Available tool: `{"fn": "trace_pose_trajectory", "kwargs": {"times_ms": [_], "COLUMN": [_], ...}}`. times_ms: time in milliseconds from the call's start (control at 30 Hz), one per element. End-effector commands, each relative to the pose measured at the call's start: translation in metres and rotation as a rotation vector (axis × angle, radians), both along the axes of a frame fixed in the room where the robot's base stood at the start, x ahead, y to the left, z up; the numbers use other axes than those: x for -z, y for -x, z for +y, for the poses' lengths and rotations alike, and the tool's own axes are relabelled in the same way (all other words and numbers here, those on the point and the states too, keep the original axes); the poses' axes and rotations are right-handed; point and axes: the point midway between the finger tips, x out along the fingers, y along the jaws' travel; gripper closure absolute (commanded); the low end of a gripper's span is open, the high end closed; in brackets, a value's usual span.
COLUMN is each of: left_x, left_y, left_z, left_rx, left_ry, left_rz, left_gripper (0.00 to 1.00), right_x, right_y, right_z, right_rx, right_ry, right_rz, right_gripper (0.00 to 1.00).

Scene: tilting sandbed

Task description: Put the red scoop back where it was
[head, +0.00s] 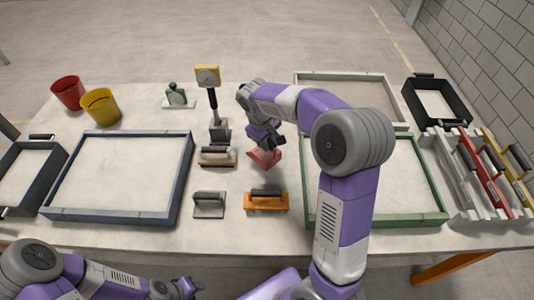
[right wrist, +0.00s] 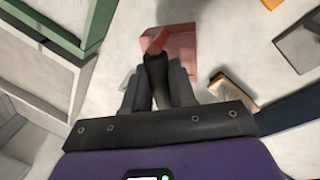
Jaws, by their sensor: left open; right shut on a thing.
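The red scoop (head: 265,157) is at the middle of the table, between the tan-handled float and the green-framed tray. My right gripper (head: 270,140) is shut on its dark handle, above the table side of the scoop. In the right wrist view the red scoop (right wrist: 178,42) lies ahead of the fingers, and its handle is between the fingertips of the right gripper (right wrist: 158,75). I cannot tell whether the scoop touches the table. My left gripper (head: 190,288) is open and empty, low in front of the table's near edge.
A tan float (head: 217,157), a grey tool (head: 209,205) and an orange float (head: 266,202) lie nearby. A scale post (head: 213,100) stands behind. Framed sandbeds (head: 185,180) (head: 435,195) flank the middle. Red (head: 68,92) and yellow (head: 101,106) buckets stand at left. A tool rack (head: 468,190) is at right.

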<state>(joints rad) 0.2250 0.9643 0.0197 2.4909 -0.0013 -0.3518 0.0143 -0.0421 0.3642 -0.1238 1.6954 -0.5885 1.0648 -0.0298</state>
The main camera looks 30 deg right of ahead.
Motion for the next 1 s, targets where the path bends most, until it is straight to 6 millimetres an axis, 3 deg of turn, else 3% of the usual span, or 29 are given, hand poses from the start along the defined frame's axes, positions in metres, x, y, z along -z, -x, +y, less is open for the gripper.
{"fn": "trace_pose_trajectory", "kwargs": {"times_ms": [300,633,667,800,1000], "left_x": [0.016,0.016,0.016,0.015,0.016], "left_y": [0.0,0.0,0.0,0.0,0.0], "left_z": [0.0,0.0,0.0,0.0,0.0], "left_rx": [0.0,0.0,0.0,0.0,0.0], "left_ry": [0.0,0.0,0.0,0.0,0.0], "left_rz": [0.0,0.0,0.0,0.0,0.0], "left_gripper": [0.57,0.57,0.57,0.57,0.57], "right_x": [0.047,0.049,0.049,0.048,0.048], "right_y": [0.0,0.0,0.0,0.0,0.0], "right_z": [0.0,0.0,0.0,0.0,0.0], "right_rx": [0.0,0.0,0.0,0.0,0.0], "right_ry": [0.0,0.0,0.0,0.0,0.0], "right_rz": [0.002,0.0,0.001,0.001,0.0], "right_gripper": [1.0,1.0,0.7,0.49,0.48]}}
